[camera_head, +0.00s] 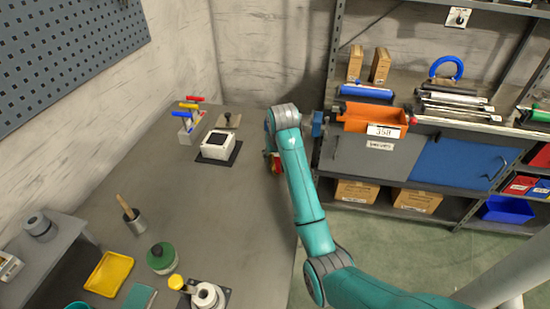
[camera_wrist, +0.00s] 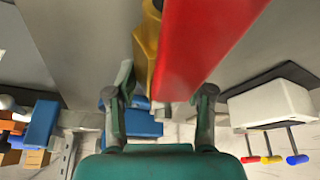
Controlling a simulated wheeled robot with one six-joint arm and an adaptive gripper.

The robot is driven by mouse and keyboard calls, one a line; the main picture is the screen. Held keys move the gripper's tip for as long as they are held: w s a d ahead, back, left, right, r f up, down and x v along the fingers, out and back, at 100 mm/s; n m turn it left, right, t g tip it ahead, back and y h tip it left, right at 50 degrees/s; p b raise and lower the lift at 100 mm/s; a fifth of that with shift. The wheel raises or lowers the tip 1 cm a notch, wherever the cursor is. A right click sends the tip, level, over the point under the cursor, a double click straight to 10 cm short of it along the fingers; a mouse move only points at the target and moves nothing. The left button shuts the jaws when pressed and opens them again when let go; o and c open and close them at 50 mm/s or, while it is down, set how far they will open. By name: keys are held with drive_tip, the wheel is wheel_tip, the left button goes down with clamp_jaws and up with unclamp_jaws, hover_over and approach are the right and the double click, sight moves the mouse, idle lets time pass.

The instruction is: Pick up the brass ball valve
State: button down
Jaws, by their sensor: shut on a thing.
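The brass ball valve (camera_wrist: 147,42) shows large in the wrist view, with a yellow brass body and a long red handle (camera_wrist: 205,45). My gripper (camera_wrist: 160,100) is shut on it, one finger on each side. In the head view my gripper (camera_head: 271,153) is at the right edge of the grey bench, mostly hidden behind my teal arm. A bit of the valve's red handle (camera_head: 277,167) shows beside it. I cannot tell whether the valve touches the bench.
A white box on a dark base (camera_head: 217,147) and a holder with coloured-handled tools (camera_head: 188,128) stand left of my gripper. A shelf with an orange bin (camera_head: 372,117) is close on the right. A yellow tray (camera_head: 108,273) lies near the front. The bench middle is clear.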

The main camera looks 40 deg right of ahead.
wheel_tip(320, 180, up, 9)
drive_tip(key=shift+r, duration=0.5)
